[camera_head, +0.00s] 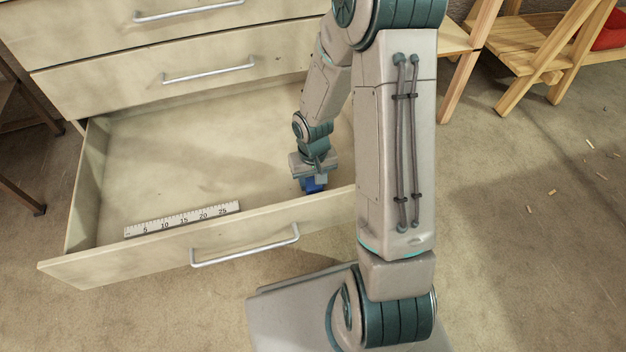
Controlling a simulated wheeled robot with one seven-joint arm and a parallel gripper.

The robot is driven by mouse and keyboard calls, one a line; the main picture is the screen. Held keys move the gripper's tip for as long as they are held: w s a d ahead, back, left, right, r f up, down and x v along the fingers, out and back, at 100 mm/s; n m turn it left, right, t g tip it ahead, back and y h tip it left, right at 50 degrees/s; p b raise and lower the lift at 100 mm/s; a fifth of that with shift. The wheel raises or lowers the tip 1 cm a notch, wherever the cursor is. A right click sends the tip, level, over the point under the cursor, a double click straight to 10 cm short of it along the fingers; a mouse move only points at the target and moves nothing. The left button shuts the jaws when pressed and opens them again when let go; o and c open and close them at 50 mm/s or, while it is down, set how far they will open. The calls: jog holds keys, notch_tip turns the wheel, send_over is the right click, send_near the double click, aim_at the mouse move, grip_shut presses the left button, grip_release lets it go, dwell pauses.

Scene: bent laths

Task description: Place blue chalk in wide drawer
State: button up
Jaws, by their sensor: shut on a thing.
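The wide drawer (90,190) is pulled open at the bottom of a pale wooden cabinet. My gripper (313,184) points down over the drawer's right part, just behind its front panel. It is shut on the blue chalk (312,186), which shows as a small blue piece below the fingers. The chalk's lower end is close to the drawer's floor, but I cannot tell whether it touches. My arm hides the drawer's right side.
A white ruler (182,219) lies in the drawer along the front panel, left of my gripper. The front panel has a metal handle (245,250). Shut drawers (190,65) are above. The drawer's middle is clear. Wooden stands (530,60) are at the right back.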

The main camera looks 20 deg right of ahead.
jog(key=shift+f, duration=0.1)
jog(key=o, duration=1)
notch_tip(320, 180, up, 13)
jog(key=p, duration=0.6)
notch_tip(320, 180, up, 8)
send_over(313, 183)
jog(key=s, duration=0.5)
jog(key=shift+t, duration=0.6)
jog(key=shift+s+a+r, duration=0.15)
jog(key=shift+s+r, duration=1.65)
jog(key=shift+s, duration=0.3)
jog(key=shift+s+a+r, duration=0.1)
jog(key=shift+s+r, duration=1.7)
jog(key=shift+s, duration=0.3)
